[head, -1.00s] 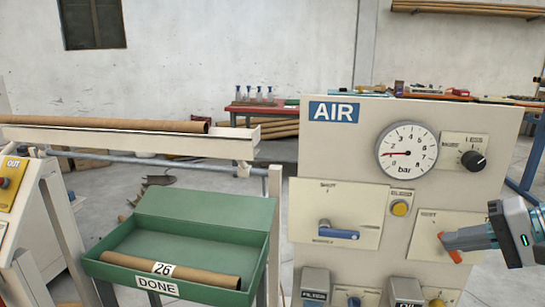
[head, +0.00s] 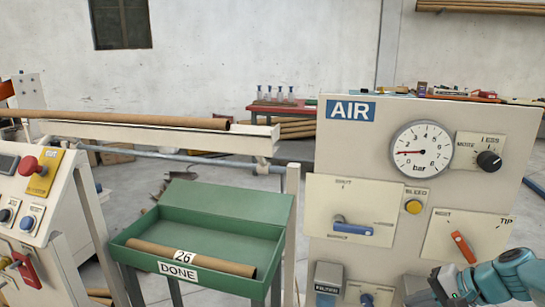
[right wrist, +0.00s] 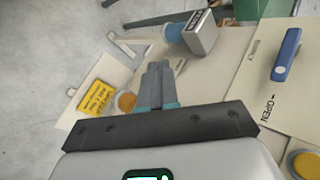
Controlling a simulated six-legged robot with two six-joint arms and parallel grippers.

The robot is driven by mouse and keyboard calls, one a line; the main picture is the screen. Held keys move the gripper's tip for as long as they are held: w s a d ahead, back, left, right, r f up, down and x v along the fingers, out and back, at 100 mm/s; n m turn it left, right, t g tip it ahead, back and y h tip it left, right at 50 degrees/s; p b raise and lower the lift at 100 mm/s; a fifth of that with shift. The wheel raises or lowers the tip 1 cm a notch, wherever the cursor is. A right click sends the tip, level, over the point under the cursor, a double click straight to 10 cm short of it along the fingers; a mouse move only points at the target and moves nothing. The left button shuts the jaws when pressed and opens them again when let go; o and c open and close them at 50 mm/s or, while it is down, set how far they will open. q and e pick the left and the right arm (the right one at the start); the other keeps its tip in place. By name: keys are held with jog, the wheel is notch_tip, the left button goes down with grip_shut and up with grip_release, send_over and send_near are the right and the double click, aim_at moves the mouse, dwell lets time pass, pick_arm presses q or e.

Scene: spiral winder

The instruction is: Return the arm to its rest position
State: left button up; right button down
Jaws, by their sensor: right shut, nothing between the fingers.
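My right gripper (head: 437,285) is at the lower right of the head view, in front of the lower part of the AIR panel (head: 290,215). It is below the orange lever (head: 463,247) and apart from it. In the right wrist view its two fingers (right wrist: 160,85) are together with nothing between them. My left gripper is in no view.
A green tray (head: 205,233) marked DONE holds a brown tube (head: 190,258). A control box (head: 30,195) stands left.

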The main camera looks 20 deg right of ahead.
jog(key=s+a+f+n+g+h, duration=0.1)
jog(key=s+a+f+n+g, duration=0.2)
jog(key=a+f, duration=1)
jog(key=s+a+f+n+g+h, duration=0.1)
jog(key=s+a+f+n+g, duration=0.25)
jog(key=a+f, duration=0.95)
jog(key=s+a+f+n, duration=0.3)
jog(key=s+a+f, duration=0.2)
jog(key=s+f, duration=0.3)
notch_tip(320, 180, up, 17)
jog(key=p, duration=1.7)
jog(key=shift+s+n, duration=0.35)
jog(key=shift+s, duration=0.05)
jog(key=shift+d, duration=0.15)
